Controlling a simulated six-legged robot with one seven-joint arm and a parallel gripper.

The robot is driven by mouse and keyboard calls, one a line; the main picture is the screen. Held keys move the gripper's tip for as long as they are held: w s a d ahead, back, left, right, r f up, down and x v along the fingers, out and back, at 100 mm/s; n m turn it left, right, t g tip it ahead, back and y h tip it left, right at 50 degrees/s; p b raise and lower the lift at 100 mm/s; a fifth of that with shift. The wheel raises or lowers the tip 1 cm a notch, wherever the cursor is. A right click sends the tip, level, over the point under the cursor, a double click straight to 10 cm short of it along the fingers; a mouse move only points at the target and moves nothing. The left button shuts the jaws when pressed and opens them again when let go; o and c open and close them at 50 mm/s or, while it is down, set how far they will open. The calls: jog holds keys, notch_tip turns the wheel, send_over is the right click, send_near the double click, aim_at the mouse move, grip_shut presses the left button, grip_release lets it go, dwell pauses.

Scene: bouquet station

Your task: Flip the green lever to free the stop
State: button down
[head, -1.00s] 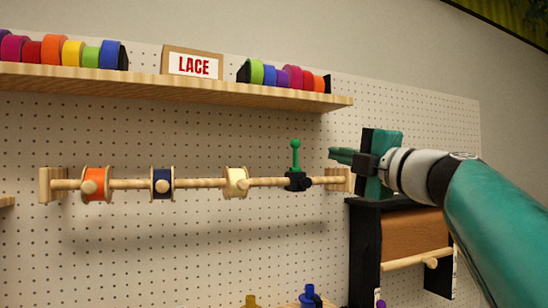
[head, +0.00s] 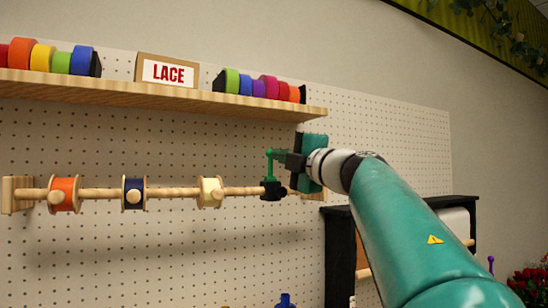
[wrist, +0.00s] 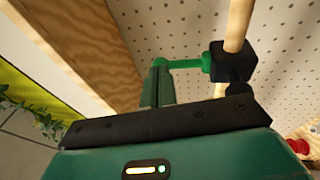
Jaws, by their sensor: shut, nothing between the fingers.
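The green lever (head: 270,164) stands upright on the black stop (head: 273,190), which sits on the wooden rod (head: 240,191) near its right end. In the wrist view the lever (wrist: 186,64) runs sideways from the black stop (wrist: 232,62) to my fingertips. My gripper (head: 279,153) comes from the right, with its fingers shut and empty at the lever's upper end. In the wrist view the gripper (wrist: 160,68) is at or against the lever's tip; I cannot tell whether they touch.
Orange (head: 63,194), navy (head: 134,193) and cream (head: 211,191) spools hang on the rod, left of the stop. A wooden shelf (head: 150,93) with colored rolls and a LACE sign (head: 167,72) runs above. A black-framed rack (head: 338,250) stands below right.

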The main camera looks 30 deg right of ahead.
jog(key=shift+w+d+r, duration=0.1)
jog(key=shift+w+r, duration=0.25)
jog(key=shift+w, duration=0.4)
jog(key=shift+w+r, duration=0.3)
jog(key=shift+w, duration=0.4)
jog(key=shift+s, duration=0.1)
